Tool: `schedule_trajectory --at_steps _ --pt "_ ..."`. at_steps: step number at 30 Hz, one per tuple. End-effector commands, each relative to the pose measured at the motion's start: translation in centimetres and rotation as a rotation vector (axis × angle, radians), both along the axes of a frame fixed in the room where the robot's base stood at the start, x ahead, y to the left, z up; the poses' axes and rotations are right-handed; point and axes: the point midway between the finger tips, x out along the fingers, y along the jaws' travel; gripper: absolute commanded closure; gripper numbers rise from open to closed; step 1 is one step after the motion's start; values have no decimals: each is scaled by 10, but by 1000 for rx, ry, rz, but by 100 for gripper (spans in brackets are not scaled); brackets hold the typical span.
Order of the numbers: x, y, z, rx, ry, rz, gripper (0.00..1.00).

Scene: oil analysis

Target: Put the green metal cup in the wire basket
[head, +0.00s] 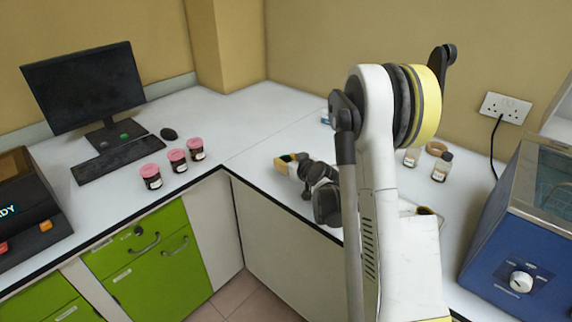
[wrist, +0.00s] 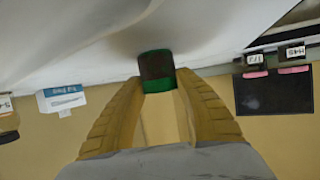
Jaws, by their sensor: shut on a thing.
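The green metal cup (wrist: 157,70) shows in the wrist view between the tips of my yellow fingers, with a green rim and a dark brown middle. My gripper (wrist: 159,83) is shut on it. In the head view my gripper (head: 284,164) is above the counter near its front inner corner, left of my upright arm, with a bit of dark green at its fingers. I cannot tell whether the cup touches the counter. I cannot make out the wire basket in either view; my arm hides part of the right-hand counter.
Three pink-lidded jars (head: 177,160) stand on the left counter near a keyboard (head: 117,159) and monitor (head: 86,88). Small bottles (head: 442,167) stand right of my arm, beside a blue machine (head: 505,235). The counter around the back corner (head: 258,105) is clear.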

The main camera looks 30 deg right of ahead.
Motion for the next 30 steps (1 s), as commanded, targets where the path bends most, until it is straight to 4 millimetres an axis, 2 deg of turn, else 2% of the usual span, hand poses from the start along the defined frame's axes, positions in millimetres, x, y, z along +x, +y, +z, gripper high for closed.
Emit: schedule_trajectory --at_steps 9,10,11,12,23,26,30 --pt "0 0 -3 0 0 0 91" --pt "0 0 -2 0 0 0 55" --pt "0 0 -2 0 0 0 46" --pt "0 0 -1 0 0 0 42" --pt "0 0 4 0 0 0 42" --pt "-14 0 10 0 1 -1 42" --pt "-43 1 23 -1 1 -2 42"
